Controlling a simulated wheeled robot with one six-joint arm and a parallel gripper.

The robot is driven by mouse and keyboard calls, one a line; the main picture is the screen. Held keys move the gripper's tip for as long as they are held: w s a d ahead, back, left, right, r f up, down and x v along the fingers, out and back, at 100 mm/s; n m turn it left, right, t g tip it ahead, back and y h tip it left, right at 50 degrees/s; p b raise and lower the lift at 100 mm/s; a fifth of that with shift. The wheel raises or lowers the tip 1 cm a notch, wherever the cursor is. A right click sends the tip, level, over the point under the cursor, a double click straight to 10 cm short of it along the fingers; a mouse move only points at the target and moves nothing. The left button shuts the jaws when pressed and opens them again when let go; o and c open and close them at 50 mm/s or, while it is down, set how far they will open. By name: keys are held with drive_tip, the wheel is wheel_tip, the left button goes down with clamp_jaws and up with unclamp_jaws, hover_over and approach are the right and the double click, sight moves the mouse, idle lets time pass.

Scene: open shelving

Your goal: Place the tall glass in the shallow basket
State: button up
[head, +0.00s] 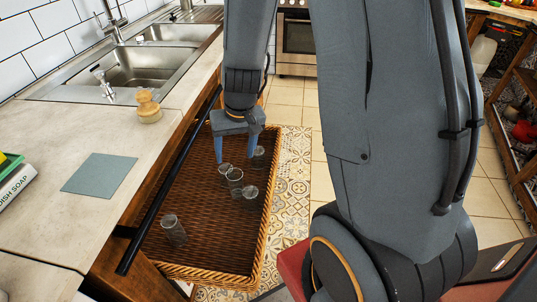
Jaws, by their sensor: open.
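The shallow basket (262,240) is a brown woven tray with a pale braided rim, below the counter edge. Several clear glasses are in it. One taller-looking glass (173,230) stands apart near the front left. The others are grouped toward the back right: a glass (235,181), a glass (250,194), a glass (224,172) and a glass (259,153). I cannot tell for sure which is the task's tall glass. My gripper (235,158) points down over the back of the basket, blue fingers apart, with nothing visibly held. Contact with the nearby glasses cannot be told.
A black rail (165,190) runs along the counter front, beside the basket's left side. The counter (55,225) holds a wooden brush (148,106), a grey-green cloth (99,173) and a dish soap item (15,188). A sink (140,68) lies behind. Shelving stands at right.

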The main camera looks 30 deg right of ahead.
drive_tip(key=s+d+r+g, duration=0.1)
drive_tip(key=s+d+r, duration=0.1)
drive_tip(key=s+r, duration=0.2)
drive_tip(key=s+d+r+g, duration=0.1)
drive_tip(key=s+r, duration=0.4)
drive_tip(key=s, duration=0.5)
drive_tip(key=shift+s+d+r+n+h, duration=0.2)
drive_tip(key=shift+d+n+h, duration=0.1)
drive_tip(key=shift+d+h, duration=0.1)
drive_tip(key=a+p, duration=0.1)
drive_tip(key=a+r+p, duration=0.1)
drive_tip(key=a+n+p, duration=0.1)
drive_tip(key=shift+s+a+r, duration=0.1)
drive_tip(key=shift+a+r, duration=0.15)
drive_tip(key=shift+r, duration=0.05)
